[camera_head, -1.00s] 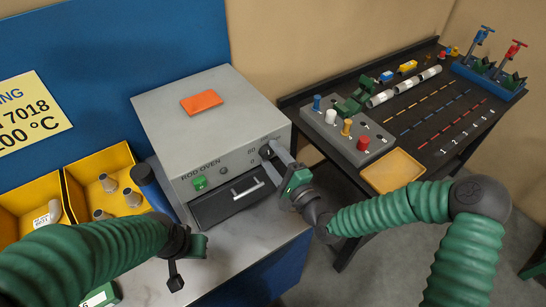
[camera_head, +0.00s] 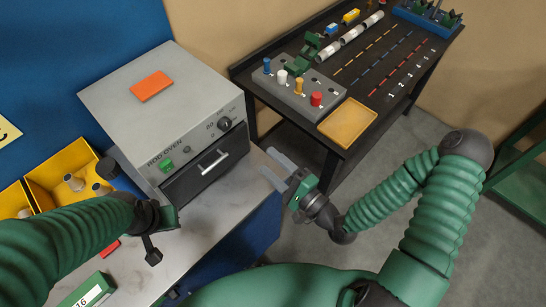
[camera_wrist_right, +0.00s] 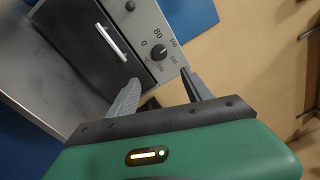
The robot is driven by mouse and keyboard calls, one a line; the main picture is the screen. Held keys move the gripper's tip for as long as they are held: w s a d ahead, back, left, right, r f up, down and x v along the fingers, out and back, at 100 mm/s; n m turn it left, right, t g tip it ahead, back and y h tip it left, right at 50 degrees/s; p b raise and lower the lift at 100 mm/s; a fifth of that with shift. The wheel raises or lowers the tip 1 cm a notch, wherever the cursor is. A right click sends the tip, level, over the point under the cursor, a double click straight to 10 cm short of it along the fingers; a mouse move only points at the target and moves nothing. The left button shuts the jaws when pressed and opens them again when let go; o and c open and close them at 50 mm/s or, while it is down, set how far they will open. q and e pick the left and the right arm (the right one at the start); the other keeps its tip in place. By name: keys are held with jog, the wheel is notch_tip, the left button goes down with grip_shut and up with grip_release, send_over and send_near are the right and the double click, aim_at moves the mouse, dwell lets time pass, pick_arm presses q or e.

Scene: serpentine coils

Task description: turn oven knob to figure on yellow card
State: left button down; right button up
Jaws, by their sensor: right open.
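The rod oven (camera_head: 165,105) is a grey box on the bench, with a dark front door and a silver handle. Its black knob (camera_head: 224,123) is at the right of the front panel, with printed figures around it; the knob also shows in the right wrist view (camera_wrist_right: 158,52), where 0 and 80 are legible. My right gripper (camera_head: 274,170) is open and empty, to the right of the oven and apart from the knob. My left gripper (camera_head: 160,235) is low in front of the oven; its jaws are unclear. The yellow card (camera_head: 8,130) is only a sliver at the left edge, its figure out of view.
A dark table (camera_head: 345,85) with a peg block (camera_head: 297,90) and yellow tray (camera_head: 347,122) is at the right. Floor gap lies between bench and table.

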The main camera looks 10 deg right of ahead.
jog(key=shift+s, duration=0.3)
jog(key=shift+f, duration=0.1)
